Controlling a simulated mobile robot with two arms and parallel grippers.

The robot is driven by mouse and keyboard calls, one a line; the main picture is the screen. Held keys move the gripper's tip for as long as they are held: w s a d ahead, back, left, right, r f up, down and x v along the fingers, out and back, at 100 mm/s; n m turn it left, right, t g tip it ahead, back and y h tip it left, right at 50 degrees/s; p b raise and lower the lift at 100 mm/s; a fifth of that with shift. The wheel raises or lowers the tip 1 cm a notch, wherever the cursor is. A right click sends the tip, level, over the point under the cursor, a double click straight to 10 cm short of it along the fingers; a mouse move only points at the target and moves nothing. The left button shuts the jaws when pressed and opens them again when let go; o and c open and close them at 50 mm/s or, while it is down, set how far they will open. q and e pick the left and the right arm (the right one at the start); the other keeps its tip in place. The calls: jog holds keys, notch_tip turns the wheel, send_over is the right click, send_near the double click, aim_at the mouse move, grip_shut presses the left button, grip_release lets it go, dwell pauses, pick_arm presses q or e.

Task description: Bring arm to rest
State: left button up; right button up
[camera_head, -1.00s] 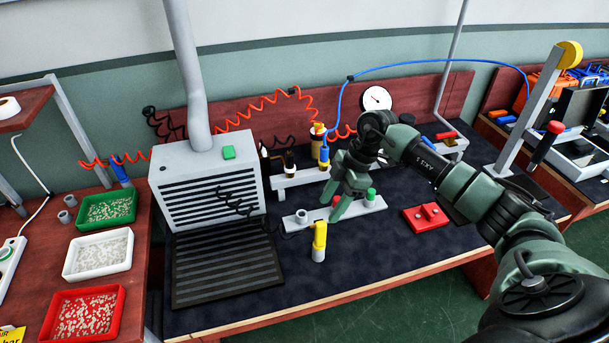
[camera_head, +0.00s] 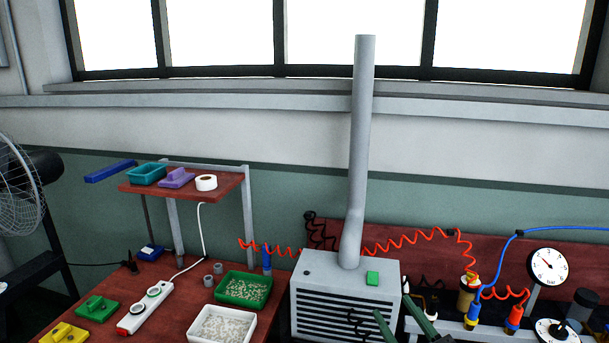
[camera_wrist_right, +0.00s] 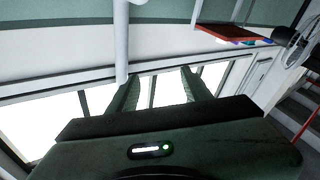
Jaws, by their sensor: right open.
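My right gripper (camera_head: 392,298) shows at the bottom edge of the head view, in front of the grey vented box (camera_head: 322,318). Its two dark green fingers point up and stand apart, with nothing between them. In the right wrist view the open fingers (camera_wrist_right: 160,78) frame only the wall and bright windows beyond. The rest of my right arm is cut off below the head view. My left gripper and arm are not in view.
A grey pipe (camera_head: 361,150) rises from the vented box. A shelf (camera_head: 225,188), green tray (camera_head: 245,288), white tray (camera_head: 222,325) and power strip (camera_head: 146,308) are left. A gauge (camera_head: 549,265), red coiled hose (camera_head: 420,240) and blue hose (camera_head: 570,229) are right. A fan (camera_head: 18,185) stands far left.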

jog(key=s+d+f+m+g+h, duration=0.4)
jog(key=s+f, duration=0.2)
jog(key=f, duration=0.2)
jog(key=s+d+f+m+g+h, duration=0.3)
jog(key=s+f+g+h, duration=0.15)
jog(key=s+f, duration=0.2)
jog(key=s+a+f+n+g+y, duration=0.1)
jog(key=s+a+f+g, duration=0.2)
jog(key=s, duration=0.5)
jog(key=s+a+f+n+g+y, duration=0.1)
jog(key=s+f+g, duration=0.35)
jog(key=s, duration=0.35)
notch_tip(320, 180, down, 28)
jog(key=s, duration=0.3)
jog(key=s+d+f+g, duration=0.2)
jog(key=s+f, duration=1.3)
jog(key=s, duration=0.1)
jog(key=shift+s+d+f, duration=0.2)
jog(key=shift+d+f, duration=0.1)
jog(key=shift+f, duration=0.1)
